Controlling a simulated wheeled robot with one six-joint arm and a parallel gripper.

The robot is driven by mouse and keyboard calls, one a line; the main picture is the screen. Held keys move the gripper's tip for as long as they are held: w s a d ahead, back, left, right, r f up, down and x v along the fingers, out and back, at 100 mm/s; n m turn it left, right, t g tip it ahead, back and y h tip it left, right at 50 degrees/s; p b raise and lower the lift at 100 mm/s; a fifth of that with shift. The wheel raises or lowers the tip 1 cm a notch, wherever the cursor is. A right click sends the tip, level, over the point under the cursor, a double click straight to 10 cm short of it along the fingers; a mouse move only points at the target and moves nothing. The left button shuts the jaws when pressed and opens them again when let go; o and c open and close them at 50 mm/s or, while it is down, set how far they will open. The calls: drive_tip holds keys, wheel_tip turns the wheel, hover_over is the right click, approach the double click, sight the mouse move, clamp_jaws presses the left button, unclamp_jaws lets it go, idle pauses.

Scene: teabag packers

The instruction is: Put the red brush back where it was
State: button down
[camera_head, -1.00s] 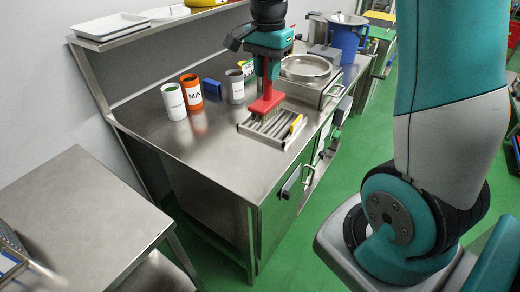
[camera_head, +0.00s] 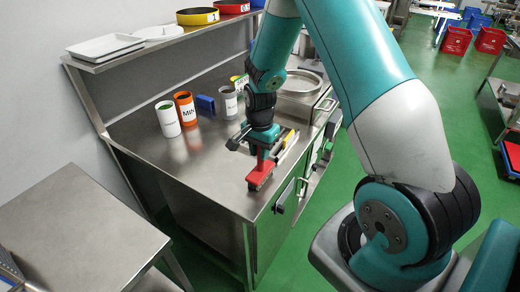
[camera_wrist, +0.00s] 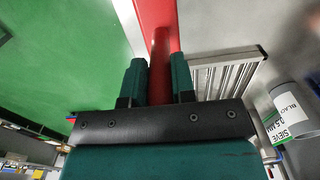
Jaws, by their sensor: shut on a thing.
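The red brush (camera_head: 260,176) hangs upright, head down, at the front edge of the steel counter (camera_head: 205,165). I cannot tell whether its bristles touch the counter. My gripper (camera_head: 263,150) is shut on its handle from above. In the wrist view the red handle (camera_wrist: 160,70) sits between the two green fingers of my gripper (camera_wrist: 160,80). The slotted metal rack (camera_wrist: 226,74) lies beside the brush, apart from its head. In the head view my gripper partly hides the rack (camera_head: 284,153).
A round pan (camera_head: 298,82) is beyond the rack. A lower steel table (camera_head: 70,225) stands front left.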

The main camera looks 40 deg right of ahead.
drive_tip(key=shift+f, duration=0.25)
drive_tip(key=c, duration=1)
unclamp_jaws()
drive_tip(key=shift+o, duration=0.2)
wheel_tip(320, 180, up, 12)
drive_tip(key=shift+f+b, duration=0.2)
drive_tip(key=shift+b, duration=1.05)
drive_tip(key=s+a+r+n+y, duration=0.1)
drive_tip(key=s+a+r+n, duration=0.3)
drive_tip(key=s+a+n, duration=0.3)
drive_tip(key=s+a+r+n+y, duration=0.2)
drive_tip(key=s+a+r+n, duration=0.3)
drive_tip(key=a, duration=0.4)
drive_tip(key=s+a+r+n+y, duration=0.1)
drive_tip(key=s+a+n, duration=0.5)
drive_tip(key=s+n, duration=0.3)
drive_tip(key=shift+s+a+r, duration=0.15)
drive_tip(key=shift+s+r, duration=0.1)
drive_tip(key=shift+s, duration=0.35)
